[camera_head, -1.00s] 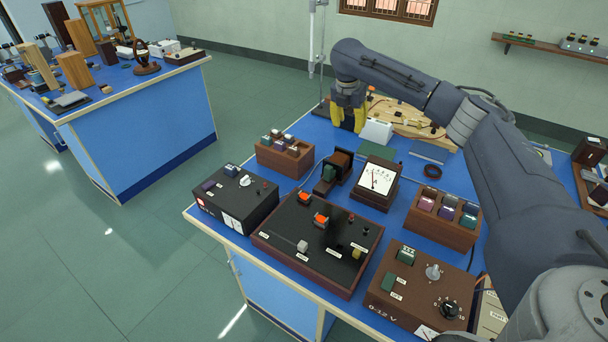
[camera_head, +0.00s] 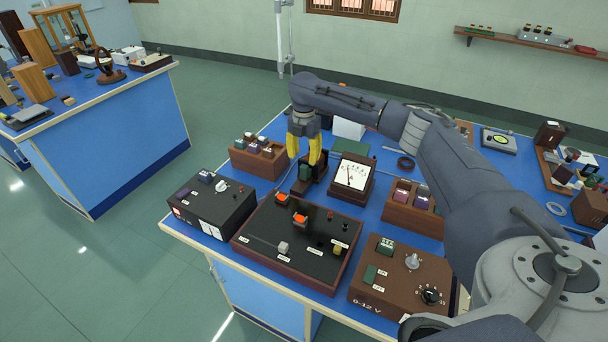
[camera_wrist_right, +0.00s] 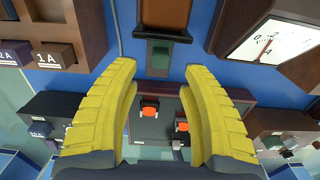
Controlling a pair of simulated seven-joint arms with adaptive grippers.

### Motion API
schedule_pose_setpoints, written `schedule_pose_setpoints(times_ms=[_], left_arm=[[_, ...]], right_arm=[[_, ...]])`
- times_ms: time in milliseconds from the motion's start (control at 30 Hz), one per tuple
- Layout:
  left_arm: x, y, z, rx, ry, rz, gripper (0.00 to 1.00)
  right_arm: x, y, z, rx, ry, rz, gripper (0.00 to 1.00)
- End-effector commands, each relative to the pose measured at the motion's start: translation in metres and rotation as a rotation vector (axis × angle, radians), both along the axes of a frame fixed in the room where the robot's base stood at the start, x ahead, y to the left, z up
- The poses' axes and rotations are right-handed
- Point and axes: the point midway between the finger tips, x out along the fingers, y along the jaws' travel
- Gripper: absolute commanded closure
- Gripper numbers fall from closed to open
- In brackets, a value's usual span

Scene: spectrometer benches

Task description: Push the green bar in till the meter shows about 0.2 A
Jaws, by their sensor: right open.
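The green bar (camera_head: 304,172) sits at the near end of a dark holder with a brown block, left of the meter. In the right wrist view the bar (camera_wrist_right: 159,54) shows at the top middle, between and just beyond my fingertips. My right gripper (camera_head: 303,157) has yellow fingers pointing down, spread and empty, over this holder. In the wrist view the gripper (camera_wrist_right: 160,66) shows a wide gap; I cannot tell any touch on the bar. The white-faced meter (camera_head: 352,175) stands just right; its face (camera_wrist_right: 268,38) shows a needle, whose exact reading I cannot tell. My left gripper is out of view.
A wooden box of plugs (camera_head: 257,160) stands left of the holder, another (camera_head: 413,210) right of the meter. In front are a black switch panel (camera_head: 265,245), a dark box (camera_head: 213,205) and a brown 0-12 V supply (camera_head: 400,280). Free blue bench is narrow between them.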

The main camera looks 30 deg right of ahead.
Motion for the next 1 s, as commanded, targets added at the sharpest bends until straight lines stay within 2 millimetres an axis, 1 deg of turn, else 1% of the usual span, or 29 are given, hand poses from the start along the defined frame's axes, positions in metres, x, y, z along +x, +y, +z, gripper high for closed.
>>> schedule_pose_setpoints(times_ms=[33, 200, 300, 500, 700, 1000], left_arm=[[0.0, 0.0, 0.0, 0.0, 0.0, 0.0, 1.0], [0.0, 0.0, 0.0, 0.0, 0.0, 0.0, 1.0], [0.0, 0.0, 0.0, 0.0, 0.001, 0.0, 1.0], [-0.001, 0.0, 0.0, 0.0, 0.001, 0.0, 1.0], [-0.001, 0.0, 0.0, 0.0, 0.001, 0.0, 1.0], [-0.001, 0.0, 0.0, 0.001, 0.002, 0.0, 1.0]], right_arm=[[-0.001, 0.0, -0.011, 0.0, 0.004, 0.0, 0.55], [0.0, 0.0, -0.039, 0.0, 0.002, -0.002, 0.55], [-0.001, 0.0, -0.054, 0.0, 0.002, -0.001, 0.55], [0.0, 0.0, -0.074, -0.001, 0.002, -0.001, 0.55], [0.0, 0.0, -0.083, 0.0, 0.0, 0.0, 0.55], [0.0, 0.0, -0.085, 0.0, 0.0, 0.0, 0.55]])
